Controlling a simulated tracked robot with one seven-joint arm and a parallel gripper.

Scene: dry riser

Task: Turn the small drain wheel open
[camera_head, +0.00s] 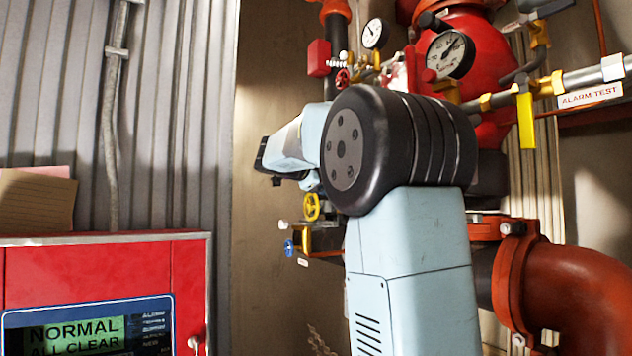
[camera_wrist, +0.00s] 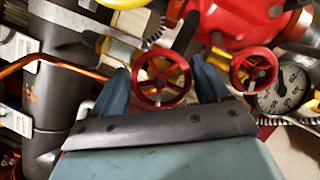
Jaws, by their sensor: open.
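In the wrist view, a red spoked wheel (camera_wrist: 160,83) shows between the two blue fingers of my gripper (camera_wrist: 160,67). The fingers are apart, one on each side of the wheel; I cannot tell whether they touch its rim. A second red wheel (camera_wrist: 254,68) is just to the right, outside the fingers. In the head view, a small red wheel (camera_head: 342,78) sits among the upper fittings and a yellow wheel (camera_head: 312,207) lower down, left of my arm. No label shows which wheel is the drain wheel. My fingertips are not clear in the head view.
A pressure gauge (camera_wrist: 284,88) is close on the right in the wrist view, and a copper pipe (camera_wrist: 45,62) runs on the left. In the head view, a red panel (camera_head: 105,262) stands at lower left and a large red pipe (camera_head: 575,285) at lower right.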

